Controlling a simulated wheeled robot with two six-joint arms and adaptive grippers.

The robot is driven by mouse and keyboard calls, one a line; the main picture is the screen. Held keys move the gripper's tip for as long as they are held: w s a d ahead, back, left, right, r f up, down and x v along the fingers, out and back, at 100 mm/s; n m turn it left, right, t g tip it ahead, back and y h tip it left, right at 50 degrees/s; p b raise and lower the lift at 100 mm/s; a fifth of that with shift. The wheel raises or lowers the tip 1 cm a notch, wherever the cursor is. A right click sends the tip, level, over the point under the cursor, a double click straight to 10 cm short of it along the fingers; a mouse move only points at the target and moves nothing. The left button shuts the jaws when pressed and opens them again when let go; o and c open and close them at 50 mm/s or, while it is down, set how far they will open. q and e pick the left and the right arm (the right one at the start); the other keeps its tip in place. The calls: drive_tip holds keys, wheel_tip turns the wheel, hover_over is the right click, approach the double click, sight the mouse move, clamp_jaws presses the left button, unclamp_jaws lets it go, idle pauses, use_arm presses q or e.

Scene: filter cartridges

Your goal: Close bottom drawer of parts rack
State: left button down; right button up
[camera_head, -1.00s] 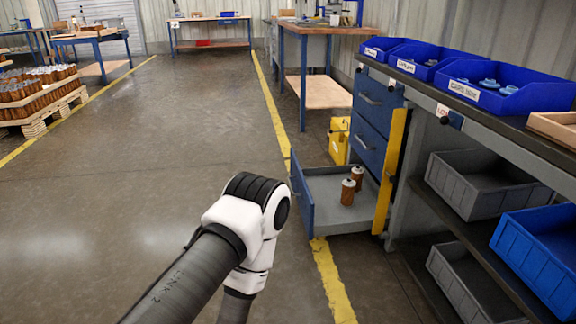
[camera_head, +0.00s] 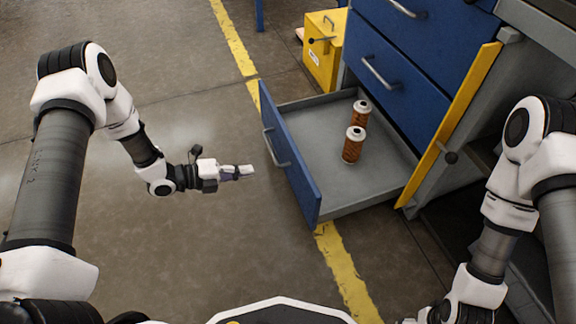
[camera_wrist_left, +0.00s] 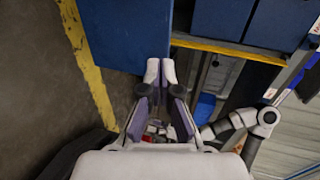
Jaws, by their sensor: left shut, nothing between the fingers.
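The bottom drawer (camera_head: 287,165) of the parts rack (camera_head: 405,85) is pulled far out, its blue front with a metal handle facing left. Two brown filter cartridges with pale caps, a near one (camera_head: 353,146) and a far one (camera_head: 362,113), stand upright on its grey floor. My left gripper (camera_head: 249,171) is shut and empty, just left of the drawer front with a small gap to the handle. In the left wrist view, the gripper's fingertips (camera_wrist_left: 160,70) are together before the blue drawer front (camera_wrist_left: 122,38). My right arm shows at the right; its gripper is out of view.
The drawers above (camera_head: 390,70) are shut. A yellow upright strip (camera_head: 450,125) borders the drawer's right side. A yellow cabinet (camera_head: 322,50) stands behind the drawer. Floor to the left is clear, with a yellow line (camera_head: 342,275) running under the drawer.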

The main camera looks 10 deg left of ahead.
sight(299, 164)
use_arm(q)
drive_tip(key=b+x, duration=0.6)
drive_tip(key=x, duration=0.5)
drive_tip(key=shift+w+d, duration=0.1)
drive_tip(key=shift+d, duration=0.3)
drive_tip(key=shift+w+d+r+b, duration=0.2)
drive_tip(key=shift+w+d+b, duration=0.1)
drive_tip(key=shift+d+b, duration=0.15)
use_arm(e)
wheel_tip(299, 164, down, 7)
use_arm(q)
drive_tip(key=shift+d+r, duration=0.1)
use_arm(e)
drive_tip(key=shift+w+d, duration=0.1)
drive_tip(key=shift+d, duration=0.05)
